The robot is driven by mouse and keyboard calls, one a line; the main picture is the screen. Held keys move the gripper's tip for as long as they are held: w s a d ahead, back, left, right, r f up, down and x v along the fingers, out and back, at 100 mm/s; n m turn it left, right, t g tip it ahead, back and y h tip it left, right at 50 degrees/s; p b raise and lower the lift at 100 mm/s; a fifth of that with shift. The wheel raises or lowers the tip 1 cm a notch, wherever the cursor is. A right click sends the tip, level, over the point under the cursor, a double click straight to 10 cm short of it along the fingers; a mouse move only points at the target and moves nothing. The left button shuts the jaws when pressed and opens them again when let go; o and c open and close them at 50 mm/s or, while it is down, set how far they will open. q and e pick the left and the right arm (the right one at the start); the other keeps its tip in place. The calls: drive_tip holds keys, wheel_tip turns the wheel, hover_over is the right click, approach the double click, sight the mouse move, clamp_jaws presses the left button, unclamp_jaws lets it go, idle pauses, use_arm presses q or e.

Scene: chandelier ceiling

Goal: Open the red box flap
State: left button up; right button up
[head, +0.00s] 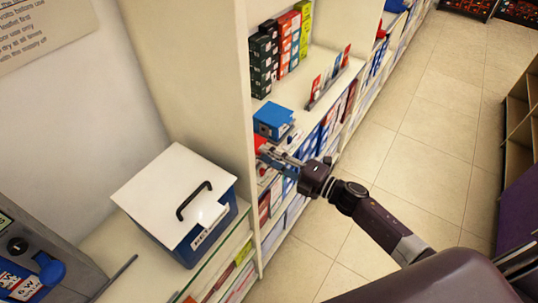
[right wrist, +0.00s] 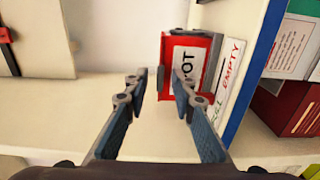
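The red box (right wrist: 208,43) with a white label stands on a shelf in the right wrist view. It is ahead of my right gripper (right wrist: 160,80), slightly right of centre. The gripper is open, its two fingertips apart and pointing at the box's left part. A small grey strip shows at the box's left edge between the fingertips; I cannot tell whether a finger touches it. In the head view the red box (head: 260,141) shows only in part, beside my right gripper (head: 266,153), which reaches in from the right. My left gripper is not in view.
A white shelf unit (head: 205,70) has an upright wall left of the gripper. A blue box (head: 273,119) sits on the shelf above. A white-lidded blue box (head: 170,195) stands at lower left. A white card marked EMPTY (right wrist: 230,75) is right of the red box. The tiled floor (head: 435,110) is clear.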

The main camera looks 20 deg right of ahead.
clamp_jaws()
idle(0.3)
